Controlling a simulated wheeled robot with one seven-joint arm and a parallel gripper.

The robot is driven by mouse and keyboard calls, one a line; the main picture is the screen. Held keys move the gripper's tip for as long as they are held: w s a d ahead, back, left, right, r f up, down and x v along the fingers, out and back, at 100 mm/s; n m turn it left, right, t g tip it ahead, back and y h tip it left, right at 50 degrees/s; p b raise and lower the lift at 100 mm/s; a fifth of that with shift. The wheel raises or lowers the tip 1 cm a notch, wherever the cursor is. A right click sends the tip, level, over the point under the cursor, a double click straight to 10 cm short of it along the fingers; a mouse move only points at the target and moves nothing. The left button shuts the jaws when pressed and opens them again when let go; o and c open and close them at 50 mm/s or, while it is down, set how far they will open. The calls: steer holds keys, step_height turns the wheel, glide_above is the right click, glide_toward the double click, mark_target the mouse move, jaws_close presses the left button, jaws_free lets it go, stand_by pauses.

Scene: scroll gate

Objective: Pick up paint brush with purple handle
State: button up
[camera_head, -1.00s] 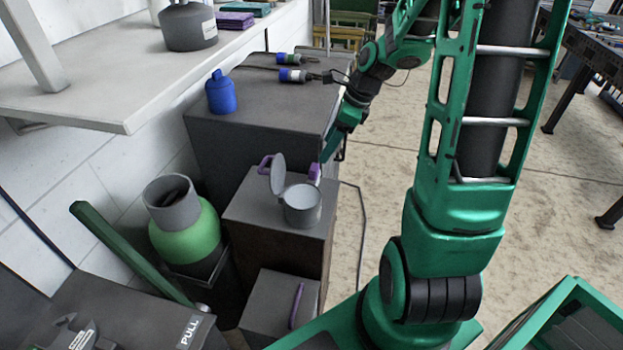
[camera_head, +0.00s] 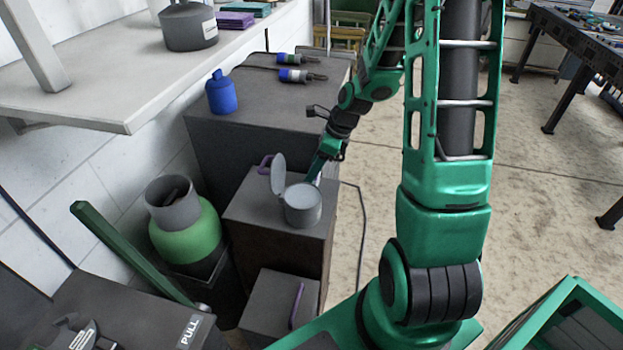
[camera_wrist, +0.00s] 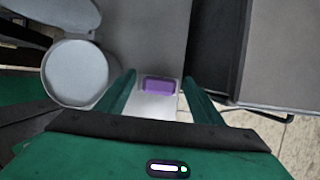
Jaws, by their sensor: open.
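In the wrist view, a small item with a purple part (camera_wrist: 159,86) and a pale part (camera_wrist: 155,106) sits between the two fingers of my gripper (camera_wrist: 158,90). It seems to be the purple-handled brush, though its full shape is not clear. My gripper is open, one finger on each side of it. In the head view my gripper (camera_head: 322,172) is low behind the grey lidded can (camera_head: 302,210), at the right edge of the dark box top (camera_head: 250,208). The can and gripper hide most of the item there.
The can also shows close to the left finger (camera_wrist: 76,75). A purple handle (camera_head: 265,163) is behind the can's raised lid, and another purple strip (camera_head: 297,305) is on a lower box. A blue bottle (camera_head: 221,93) stands on the taller cabinet.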

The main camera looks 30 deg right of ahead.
steer(key=shift+w+a+f, duration=0.1)
steer(key=shift+f, duration=0.15)
steer(key=c, duration=0.9)
steer(key=shift+o, duration=0.2)
steer(key=shift+r, duration=0.15)
step_height(320, 180, up, 10)
steer(key=shift+f, duration=0.1)
steer(key=shift+o, duration=1.1)
